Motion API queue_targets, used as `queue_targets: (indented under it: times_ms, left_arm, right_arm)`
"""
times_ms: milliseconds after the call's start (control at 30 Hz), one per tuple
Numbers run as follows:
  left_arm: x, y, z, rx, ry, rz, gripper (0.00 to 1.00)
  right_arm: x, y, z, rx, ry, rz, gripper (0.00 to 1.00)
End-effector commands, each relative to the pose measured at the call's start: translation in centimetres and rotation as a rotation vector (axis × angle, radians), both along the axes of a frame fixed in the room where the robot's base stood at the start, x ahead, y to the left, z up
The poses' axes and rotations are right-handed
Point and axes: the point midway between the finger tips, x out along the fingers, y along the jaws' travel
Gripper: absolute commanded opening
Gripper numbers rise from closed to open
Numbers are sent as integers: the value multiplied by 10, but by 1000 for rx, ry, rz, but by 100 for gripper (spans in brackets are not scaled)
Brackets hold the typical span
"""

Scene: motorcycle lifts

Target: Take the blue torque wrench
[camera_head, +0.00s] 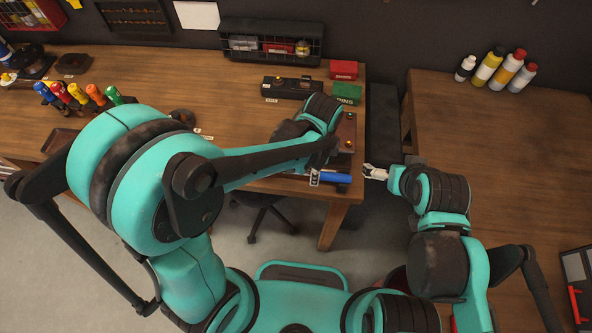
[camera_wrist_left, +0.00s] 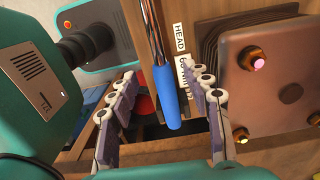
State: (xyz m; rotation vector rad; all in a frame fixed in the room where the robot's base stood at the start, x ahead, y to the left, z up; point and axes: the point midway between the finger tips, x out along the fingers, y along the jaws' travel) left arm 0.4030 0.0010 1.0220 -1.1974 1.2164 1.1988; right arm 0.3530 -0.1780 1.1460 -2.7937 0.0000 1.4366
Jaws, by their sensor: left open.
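The blue torque wrench (camera_wrist_left: 168,92) shows in the left wrist view as a blue handle on a dark, shiny shaft. In the head view its blue handle (camera_head: 336,178) is at the front edge of the wooden bench. My left gripper (camera_wrist_left: 163,88) is open, with one finger on each side of the handle and gaps between. In the head view the left gripper (camera_head: 315,177) is at the handle's left end, partly hidden by my arm. My right gripper (camera_head: 373,172) is just right of the handle, apart from it; its jaw opening is too small to judge.
A brown box with glowing buttons (camera_wrist_left: 275,85) stands close to the right finger. A white label (camera_wrist_left: 182,55) is beside the wrench. Colored-handled tools (camera_head: 75,94) stand at the bench's left. Bottles (camera_head: 500,70) stand on the right bench (camera_head: 500,140), which is mostly clear.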

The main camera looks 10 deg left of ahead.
Motion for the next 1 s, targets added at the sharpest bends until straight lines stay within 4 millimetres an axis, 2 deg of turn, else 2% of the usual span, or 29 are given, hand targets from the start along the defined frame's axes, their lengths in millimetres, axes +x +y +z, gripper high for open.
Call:
queue_targets:
  times_ms: [33, 200, 500, 567, 700, 1000]
  left_arm:
    - [2, 0, -11, 0, 0, 1, 49]
    - [2, 1, -34, 0, -1, 2, 49]
    - [2, 1, -38, 0, -1, 2, 49]
    - [2, 1, -38, 0, -1, 2, 36]
    - [2, 1, -38, 0, -1, 2, 0]
    - [2, 1, -38, 0, -1, 2, 0]
  right_arm:
    - [0, 0, -5, 0, 0, 0, 100]
    - [0, 0, -11, 0, 0, 0, 100]
    - [0, 0, -11, 0, 0, 0, 100]
    - [0, 0, -11, 0, 0, 0, 100]
    - [0, 0, -11, 0, 0, 0, 100]
    - [0, 0, -10, 0, 0, 0, 100]
